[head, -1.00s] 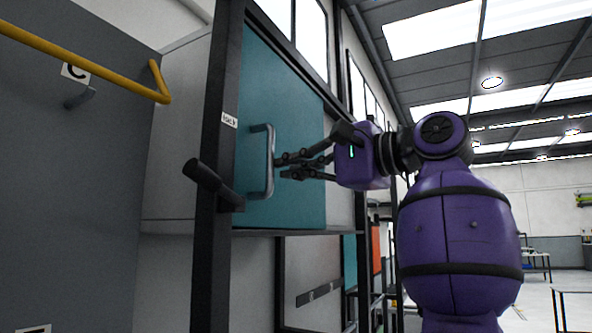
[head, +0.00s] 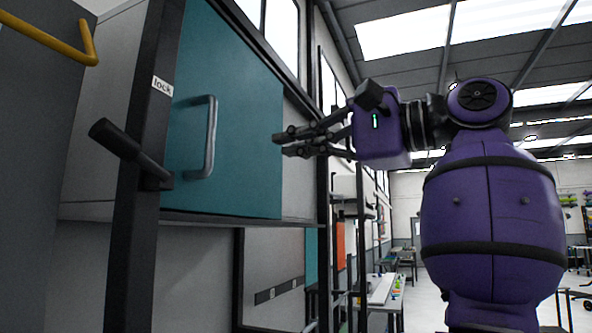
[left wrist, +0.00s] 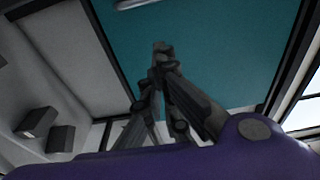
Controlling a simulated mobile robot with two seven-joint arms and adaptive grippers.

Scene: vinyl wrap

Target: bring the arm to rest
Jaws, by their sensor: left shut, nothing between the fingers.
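My left gripper (head: 281,145) is in front of the teal cabinet door (head: 240,110), its purple wrist to the right. Its fingers are shut with nothing between them and point left toward the door's grey bar handle (head: 210,140), with a clear gap between. In the left wrist view the shut fingers (left wrist: 160,50) stand against the teal panel (left wrist: 215,50), and part of a light grey bar (left wrist: 135,3) shows at the top edge. My right gripper is not in view.
A dark frame post with a "lock" label (head: 162,86) and a black lever (head: 130,152) stands left of the door. A yellow bar (head: 50,38) is at the upper left. A work table (head: 385,290) stands lower in the background. Open floor shows at the far right.

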